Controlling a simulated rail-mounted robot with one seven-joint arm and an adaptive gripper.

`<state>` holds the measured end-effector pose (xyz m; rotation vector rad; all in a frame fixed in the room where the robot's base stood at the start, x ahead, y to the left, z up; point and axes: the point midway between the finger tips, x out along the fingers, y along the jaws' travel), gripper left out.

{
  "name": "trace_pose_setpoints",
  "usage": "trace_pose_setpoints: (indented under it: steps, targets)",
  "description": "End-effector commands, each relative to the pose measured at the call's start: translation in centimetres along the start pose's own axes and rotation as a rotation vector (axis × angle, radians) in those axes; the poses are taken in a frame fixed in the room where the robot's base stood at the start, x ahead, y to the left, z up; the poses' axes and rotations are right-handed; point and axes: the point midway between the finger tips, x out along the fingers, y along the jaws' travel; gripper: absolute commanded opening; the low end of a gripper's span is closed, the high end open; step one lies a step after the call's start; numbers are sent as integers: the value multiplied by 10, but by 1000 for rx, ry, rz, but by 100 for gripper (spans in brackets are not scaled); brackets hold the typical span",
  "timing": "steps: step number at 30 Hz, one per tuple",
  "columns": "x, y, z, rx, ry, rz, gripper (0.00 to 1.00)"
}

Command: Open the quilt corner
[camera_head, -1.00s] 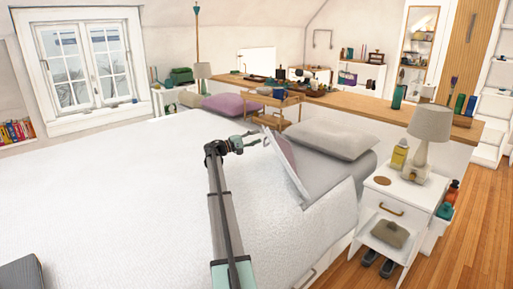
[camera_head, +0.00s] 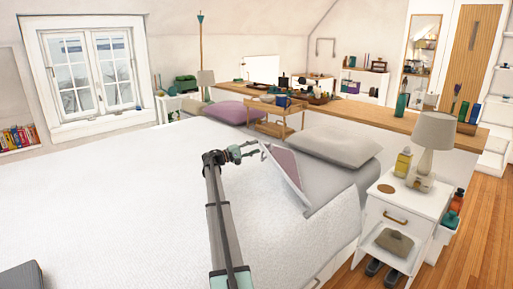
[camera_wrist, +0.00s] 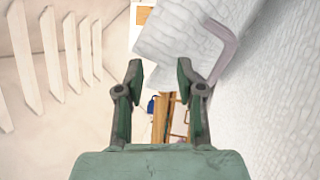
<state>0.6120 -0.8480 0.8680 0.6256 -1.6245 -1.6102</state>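The white quilt (camera_head: 110,210) covers most of the bed. Its corner flap (camera_head: 283,168) stands raised near the pillows, with a pinkish underside showing. My gripper (camera_head: 254,148) is just left of the flap's top edge in the head view. In the wrist view my gripper (camera_wrist: 158,72) has its two fingers spread wide apart, with nothing clearly held between them. The white quilt (camera_wrist: 180,35) with a pinkish border fills the upper right there, beyond and beside the right finger. Whether a finger touches the cloth I cannot tell.
A grey pillow (camera_head: 337,146) and a purple pillow (camera_head: 235,112) lie at the bed's head. A small wooden tray table (camera_head: 278,125) stands between them. A white nightstand (camera_head: 400,211) with a lamp (camera_head: 433,140) is at the right. Open space lies above the quilt.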

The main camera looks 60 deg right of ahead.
Motion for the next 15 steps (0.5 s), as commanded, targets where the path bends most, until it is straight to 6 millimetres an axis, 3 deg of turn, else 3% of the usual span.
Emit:
trace_pose_setpoints:
  steps: [15]
  targets:
    - [-32,-10,1,0,0,1,37]
